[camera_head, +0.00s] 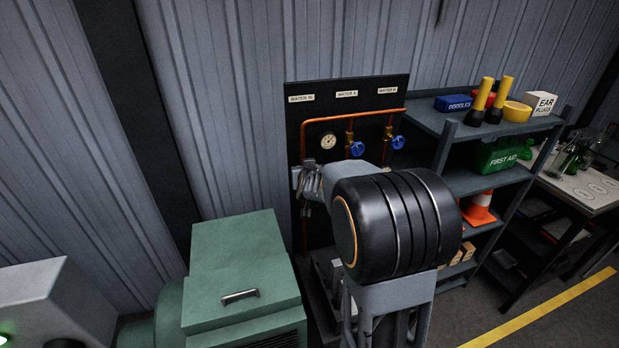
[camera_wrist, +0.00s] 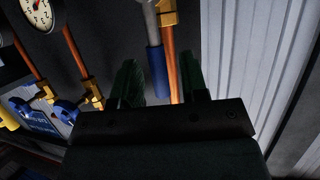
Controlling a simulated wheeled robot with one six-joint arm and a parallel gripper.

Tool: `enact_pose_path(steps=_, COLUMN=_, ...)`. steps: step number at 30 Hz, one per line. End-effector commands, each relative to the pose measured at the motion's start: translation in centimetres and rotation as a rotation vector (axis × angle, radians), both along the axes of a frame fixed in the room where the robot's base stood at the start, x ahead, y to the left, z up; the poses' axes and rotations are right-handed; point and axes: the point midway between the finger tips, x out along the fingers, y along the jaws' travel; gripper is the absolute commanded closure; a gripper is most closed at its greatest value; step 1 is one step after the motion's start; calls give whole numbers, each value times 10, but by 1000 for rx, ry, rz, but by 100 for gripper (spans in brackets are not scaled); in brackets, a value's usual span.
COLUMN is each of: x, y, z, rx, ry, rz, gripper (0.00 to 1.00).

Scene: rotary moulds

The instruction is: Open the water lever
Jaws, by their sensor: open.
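The water lever has a blue grip (camera_wrist: 157,74) on a grey metal arm. In the wrist view it runs roughly along a copper pipe, beside a brass valve body (camera_wrist: 168,14). My gripper (camera_wrist: 162,80) is open, with one dark finger on each side of the lever in the picture. The blue grip's lower end shows in the gap between the fingers. I cannot tell how deep it sits or whether a finger touches it. In the head view my gripper (camera_head: 304,183) is at the left part of the black panel (camera_head: 306,88), below the WATER IN label, and the lever cannot be made out.
A pressure gauge (camera_head: 328,141) and two blue round valve handles (camera_head: 357,148) (camera_head: 398,142) sit on the panel, right of my gripper. A green machine (camera_head: 240,262) stands at the lower left. A shelf (camera_head: 452,124) with boxes and flashlights stands to the right.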

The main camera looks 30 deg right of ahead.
Motion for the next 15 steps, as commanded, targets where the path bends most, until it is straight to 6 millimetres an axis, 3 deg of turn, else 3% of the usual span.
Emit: enact_pose_path(steps=15, x=-84, y=34, z=40, rx=-1, ry=-3, rz=2, gripper=60)
